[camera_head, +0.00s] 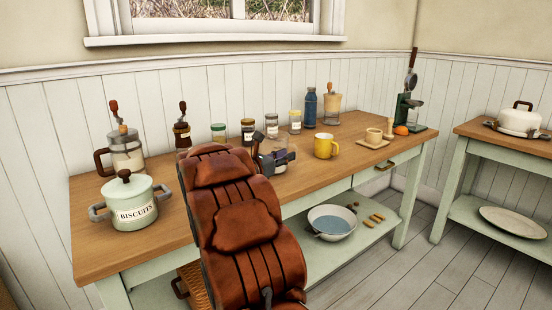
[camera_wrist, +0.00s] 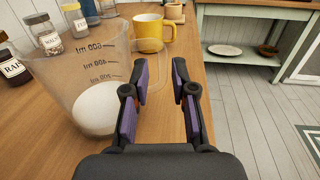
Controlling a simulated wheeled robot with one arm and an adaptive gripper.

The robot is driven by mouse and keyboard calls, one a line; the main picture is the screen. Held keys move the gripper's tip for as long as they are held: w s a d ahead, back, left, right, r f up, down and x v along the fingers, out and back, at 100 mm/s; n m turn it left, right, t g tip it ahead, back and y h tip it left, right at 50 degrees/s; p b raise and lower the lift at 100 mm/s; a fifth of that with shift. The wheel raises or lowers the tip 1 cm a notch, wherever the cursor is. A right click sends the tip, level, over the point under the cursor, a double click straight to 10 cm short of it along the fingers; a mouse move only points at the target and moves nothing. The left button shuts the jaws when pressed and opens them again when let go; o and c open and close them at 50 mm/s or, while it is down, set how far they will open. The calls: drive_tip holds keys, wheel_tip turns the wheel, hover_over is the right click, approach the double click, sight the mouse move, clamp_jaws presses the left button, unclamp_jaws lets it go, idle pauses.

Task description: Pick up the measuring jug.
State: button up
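The measuring jug (camera_wrist: 72,72) is a clear beaker-like vessel with dark ml marks and something white at its bottom. It stands upright on the wooden tabletop at the left of the wrist view, its clear handle toward the right. My gripper (camera_wrist: 160,72) is open and empty, its purple-padded fingers apart over the table just right of the jug. The left finger is close to the jug's wall; I cannot tell whether they touch. In the head view my gripper (camera_head: 278,157) is over the table beyond my brown arm, which largely hides the jug there.
A yellow mug (camera_head: 326,145) stands just beyond. Jars (camera_head: 248,131), a blue bottle (camera_head: 310,108) and a grinder (camera_head: 182,132) line the back. A biscuit pot (camera_head: 133,205) and a press (camera_head: 126,153) stand left. The table's front edge is near; tabletop right of the gripper is clear.

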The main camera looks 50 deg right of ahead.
sight(296, 165)
drive_tip(key=shift+s+d+f, duration=0.1)
drive_tip(key=shift+s+d, duration=0.05)
drive_tip(key=shift+d, duration=0.7)
drive_tip(key=shift+s+d+f, duration=0.1)
drive_tip(key=shift+s+d, duration=0.1)
drive_tip(key=shift+d, duration=0.7)
drive_tip(key=shift+s+d+f, duration=0.1)
drive_tip(key=shift+s+d, duration=0.05)
drive_tip(key=shift+d, duration=0.7)
clamp_jaws()
